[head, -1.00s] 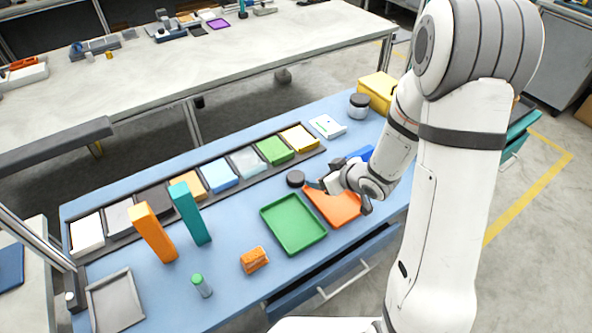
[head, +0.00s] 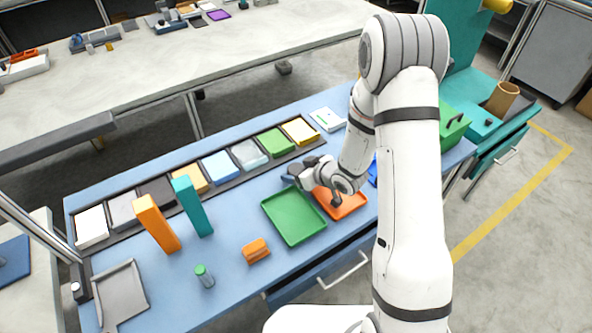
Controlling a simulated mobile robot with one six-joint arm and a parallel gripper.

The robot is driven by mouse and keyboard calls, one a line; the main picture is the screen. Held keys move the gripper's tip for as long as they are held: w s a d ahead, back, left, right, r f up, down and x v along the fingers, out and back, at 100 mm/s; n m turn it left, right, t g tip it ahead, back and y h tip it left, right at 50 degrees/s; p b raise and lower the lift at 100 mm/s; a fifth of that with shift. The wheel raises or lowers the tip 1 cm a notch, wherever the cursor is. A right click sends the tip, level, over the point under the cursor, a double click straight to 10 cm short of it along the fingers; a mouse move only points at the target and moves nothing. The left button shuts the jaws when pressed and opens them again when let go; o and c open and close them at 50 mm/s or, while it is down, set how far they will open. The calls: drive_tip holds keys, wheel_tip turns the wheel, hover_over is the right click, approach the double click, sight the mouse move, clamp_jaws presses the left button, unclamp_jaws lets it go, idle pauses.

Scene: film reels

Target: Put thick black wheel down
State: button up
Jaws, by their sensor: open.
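My gripper (head: 313,190) is open, low over the back right corner of the green tray (head: 294,217) and the left part of the orange tray (head: 341,202). The thick black wheel cannot be made out clearly now. My gripper and wrist cover the spot behind the green tray where a small black round piece lay earlier. Whether the gripper touches it cannot be told.
A row of colored bins (head: 221,168) runs along the back of the blue table. An orange upright block (head: 156,224), a teal one (head: 192,206), a green-capped bottle (head: 204,276) and an orange block (head: 256,250) stand left of and before the green tray.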

drive_tip(key=c, duration=1.2)
drive_tip(key=shift+o, duration=0.2)
drive_tip(key=shift+r, duration=0.1)
wheel_tip(320, 180, up, 10)
drive_tip(key=d+f+m+t+h, duration=0.1)
drive_tip(key=d+m+h, duration=0.1)
drive_tip(key=d, duration=0.3)
drive_tip(key=d+f+m+t+h, duration=0.1)
drive_tip(key=d+m+h, duration=0.2)
drive_tip(key=d, duration=0.1)
drive_tip(key=w+d+f+m+t+h, duration=0.1)
drive_tip(key=d+f+m+h, duration=0.1)
drive_tip(key=d, duration=0.3)
drive_tip(key=shift+d+f+m+h, duration=0.1)
drive_tip(key=shift+d+m+h, duration=0.25)
drive_tip(key=shift+m, duration=0.45)
drive_tip(key=shift+s+d+f, duration=0.1)
drive_tip(key=shift+s+d, duration=0.1)
drive_tip(key=shift+d, duration=0.05)
drive_tip(key=shift+s+d, duration=0.15)
drive_tip(key=shift+s, duration=1.1)
